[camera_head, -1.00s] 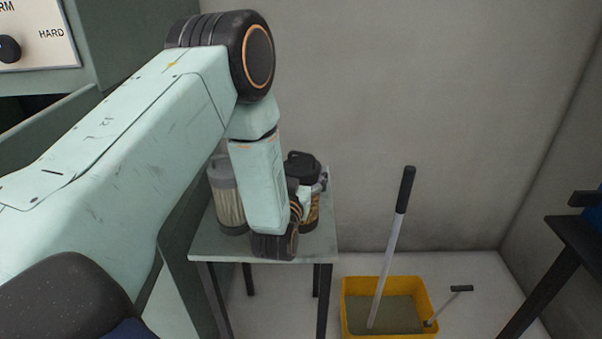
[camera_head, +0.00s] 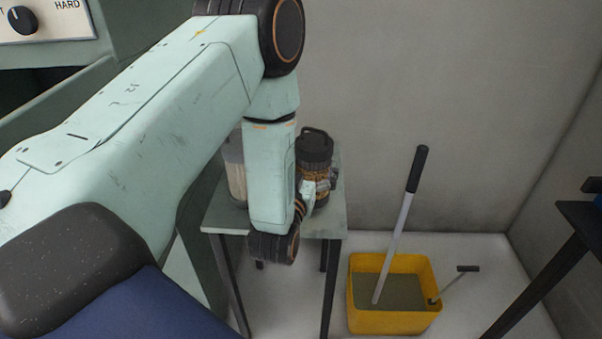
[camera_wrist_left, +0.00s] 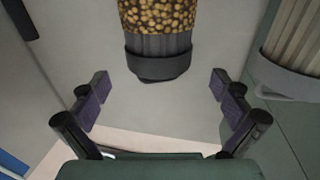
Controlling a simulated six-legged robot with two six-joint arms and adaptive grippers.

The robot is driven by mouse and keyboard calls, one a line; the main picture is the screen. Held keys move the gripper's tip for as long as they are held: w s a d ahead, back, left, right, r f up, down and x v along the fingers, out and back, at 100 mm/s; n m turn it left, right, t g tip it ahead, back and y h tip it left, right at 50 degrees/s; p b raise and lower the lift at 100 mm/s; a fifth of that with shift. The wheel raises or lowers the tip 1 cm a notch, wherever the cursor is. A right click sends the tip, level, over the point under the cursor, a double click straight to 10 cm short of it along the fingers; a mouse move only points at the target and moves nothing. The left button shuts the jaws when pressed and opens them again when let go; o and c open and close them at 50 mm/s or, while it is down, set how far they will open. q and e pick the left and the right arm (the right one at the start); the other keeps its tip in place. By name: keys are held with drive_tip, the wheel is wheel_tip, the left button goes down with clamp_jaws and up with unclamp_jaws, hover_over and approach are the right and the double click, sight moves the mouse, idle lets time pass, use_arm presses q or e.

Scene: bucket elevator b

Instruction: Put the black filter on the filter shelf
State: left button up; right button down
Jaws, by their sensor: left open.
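The black filter (camera_head: 315,150), a canister with a black lid and a band of gold granules, stands upright on a small grey table (camera_head: 332,222). My left gripper (camera_head: 320,187) is in front of it and hides its lower part in the head view. In the left wrist view the filter (camera_wrist_left: 158,18) hangs in from the top of the picture, with its black end pointing down. The left gripper's fingers (camera_wrist_left: 163,103) are wide apart and empty, and the filter is beyond the fingertips, roughly centred between them. My right gripper is out of view.
A pale pleated filter (camera_head: 234,165) stands left of the black one, partly behind my arm; it also shows in the wrist view (camera_wrist_left: 295,50). A yellow bucket (camera_head: 392,320) with a mop handle (camera_head: 405,215) stands right of the table. A grey wall is behind.

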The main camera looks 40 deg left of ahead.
use_arm(q)
drive_tip(key=v, duration=0.5)
drive_tip(key=shift+s+d, duration=0.15)
drive_tip(key=shift+s, duration=0.15)
